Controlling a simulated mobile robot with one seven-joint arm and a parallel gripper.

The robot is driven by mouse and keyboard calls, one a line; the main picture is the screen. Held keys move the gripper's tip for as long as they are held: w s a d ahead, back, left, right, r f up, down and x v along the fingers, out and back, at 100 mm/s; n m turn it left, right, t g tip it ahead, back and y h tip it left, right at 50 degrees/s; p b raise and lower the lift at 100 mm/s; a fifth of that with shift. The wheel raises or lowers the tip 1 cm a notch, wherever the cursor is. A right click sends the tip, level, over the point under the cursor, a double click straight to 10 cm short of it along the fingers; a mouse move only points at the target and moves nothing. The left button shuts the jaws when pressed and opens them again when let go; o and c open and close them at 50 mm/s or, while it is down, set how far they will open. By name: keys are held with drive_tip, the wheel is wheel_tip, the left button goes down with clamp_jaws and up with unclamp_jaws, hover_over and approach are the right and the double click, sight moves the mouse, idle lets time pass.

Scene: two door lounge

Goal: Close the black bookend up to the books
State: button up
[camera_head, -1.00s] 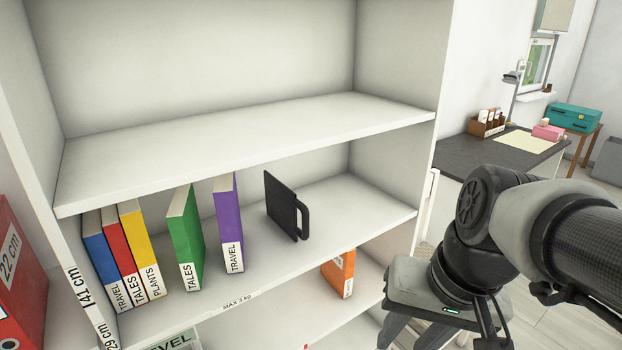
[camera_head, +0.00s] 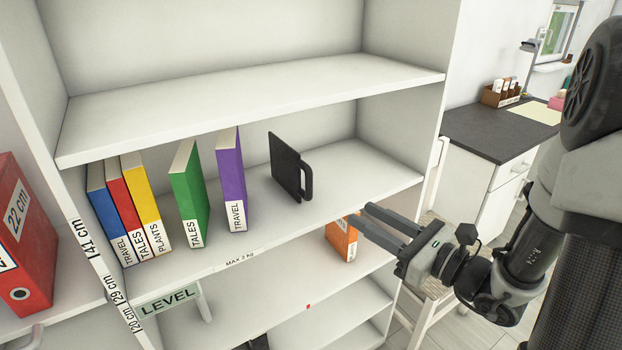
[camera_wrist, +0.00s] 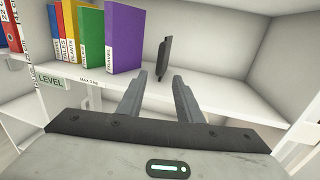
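The black bookend (camera_head: 287,168) stands upright on the middle shelf, its handle at the right; it also shows in the wrist view (camera_wrist: 165,60). It is apart from the books, with a gap to the purple TRAVEL book (camera_head: 231,180). The green TALES book (camera_head: 189,195) stands left of the purple one with a small gap. The yellow PLANTS book (camera_head: 145,200), red TALES book (camera_head: 123,208) and blue TRAVEL book (camera_head: 106,214) stand together at the shelf's left. My gripper (camera_head: 366,216) is open and empty, in front of the shelf, right of and below the bookend.
An orange book (camera_head: 342,238) stands on the shelf below, behind my fingers. The middle shelf (camera_head: 365,180) is bare right of the bookend, up to the side wall. A red binder (camera_head: 25,240) is at far left. A dark-topped desk (camera_head: 490,135) stands beyond the bookcase.

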sight(312, 185)
drive_tip(key=b+x, duration=0.1)
drive_tip(key=x, duration=1.6)
drive_tip(key=shift+w+a+f, duration=0.1)
drive_tip(key=shift+w, duration=0.1)
clamp_jaws()
